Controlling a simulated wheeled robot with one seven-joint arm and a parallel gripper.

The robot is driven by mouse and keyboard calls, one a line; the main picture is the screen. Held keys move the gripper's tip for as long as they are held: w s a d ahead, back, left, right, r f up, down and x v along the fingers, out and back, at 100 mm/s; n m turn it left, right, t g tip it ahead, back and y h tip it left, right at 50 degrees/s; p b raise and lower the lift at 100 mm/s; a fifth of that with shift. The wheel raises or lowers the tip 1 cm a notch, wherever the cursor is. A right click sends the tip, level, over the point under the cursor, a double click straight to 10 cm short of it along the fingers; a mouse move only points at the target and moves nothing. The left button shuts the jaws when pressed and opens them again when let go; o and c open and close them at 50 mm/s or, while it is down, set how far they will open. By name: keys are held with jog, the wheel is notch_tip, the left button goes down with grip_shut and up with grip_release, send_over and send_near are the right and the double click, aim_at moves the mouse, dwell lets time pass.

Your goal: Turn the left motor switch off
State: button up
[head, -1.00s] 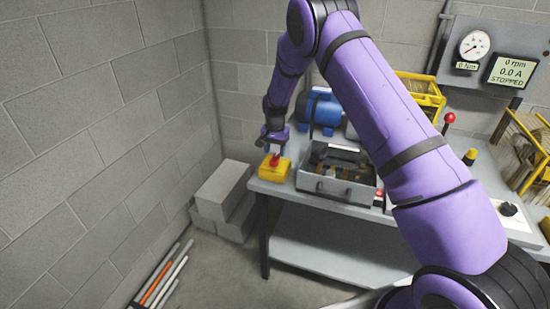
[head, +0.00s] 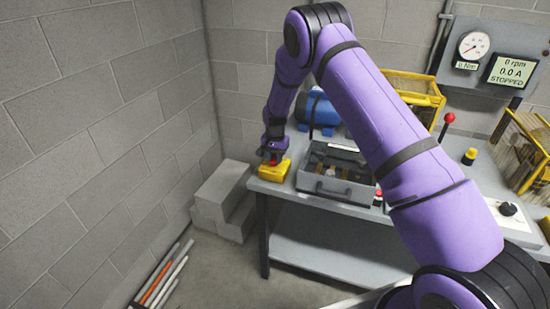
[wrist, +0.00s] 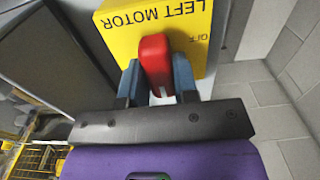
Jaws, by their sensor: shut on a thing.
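The left motor switch is a yellow box (head: 274,173) at the left end of the bench, with a red handle (head: 271,161) on top. In the wrist view the box (wrist: 193,18) reads "LEFT MOTOR" upside down, with an "OFF" mark near its right edge. My gripper (wrist: 156,82) is shut on the red handle (wrist: 155,57), with one grey finger on each side of it. The rest of the dial under the handle is mostly hidden by the handle and fingers. In the head view my gripper (head: 272,155) is on the handle from above.
A grey open-topped case (head: 336,188) stands right of the switch, with a blue motor (head: 320,112) behind. A display (head: 513,71) reads 0 rpm, 0.0 A, STOPPED. A red-knobbed lever (head: 448,119) stands further right. Grey blocks (head: 223,198) lie on the floor at left.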

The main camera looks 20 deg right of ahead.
jog(key=shift+n, duration=0.3)
jog(key=n, duration=0.3)
jog(key=shift+n, duration=0.3)
jog(key=n, duration=0.4)
jog(key=shift+n, duration=0.3)
jog(key=n, duration=0.4)
jog(key=shift+n, duration=2.5)
jog(key=o, duration=0.9)
